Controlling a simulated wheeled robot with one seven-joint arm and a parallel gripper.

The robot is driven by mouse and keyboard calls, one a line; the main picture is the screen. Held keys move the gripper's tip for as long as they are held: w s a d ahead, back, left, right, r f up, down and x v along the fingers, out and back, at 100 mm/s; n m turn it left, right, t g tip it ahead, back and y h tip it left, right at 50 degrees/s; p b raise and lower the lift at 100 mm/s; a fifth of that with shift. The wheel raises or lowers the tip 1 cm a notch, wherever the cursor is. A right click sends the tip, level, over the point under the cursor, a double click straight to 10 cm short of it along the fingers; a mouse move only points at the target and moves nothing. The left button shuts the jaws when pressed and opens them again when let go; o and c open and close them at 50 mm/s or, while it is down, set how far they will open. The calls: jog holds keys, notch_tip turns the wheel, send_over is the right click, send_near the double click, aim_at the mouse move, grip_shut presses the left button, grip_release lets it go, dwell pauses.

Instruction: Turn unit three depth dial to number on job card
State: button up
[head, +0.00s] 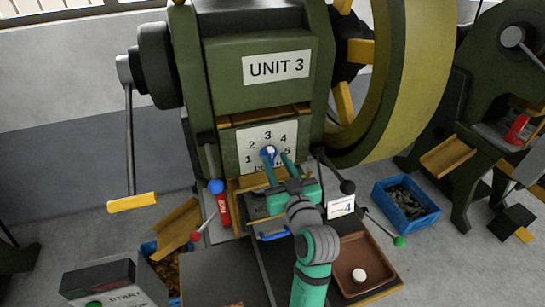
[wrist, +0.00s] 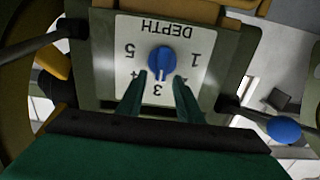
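The blue depth dial (head: 268,155) sits on the white plate (head: 250,137) numbered 1 to 5 under the UNIT 3 sign (head: 276,67). In the wrist view, upside down, the dial (wrist: 162,57) has a white pointer mark aimed at 3. The job card (head: 341,207), right of my gripper, shows a 4. My green gripper (head: 277,162) is open in front of the dial. In the wrist view, its fingertips (wrist: 160,77) are apart, either side of the pointer end; I see no contact with the dial.
Levers with blue (head: 216,186), black (head: 347,187), red and green knobs stand around the front. A brown tray (head: 384,284) with a white ball lies at lower right. A blue bin (head: 405,203) is farther right. A large flywheel (head: 405,70) is at upper right.

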aim_at(270, 156)
jog(key=shift+x, duration=1.05)
jog(key=shift+w, duration=0.3)
jog(key=shift+a, duration=0.1)
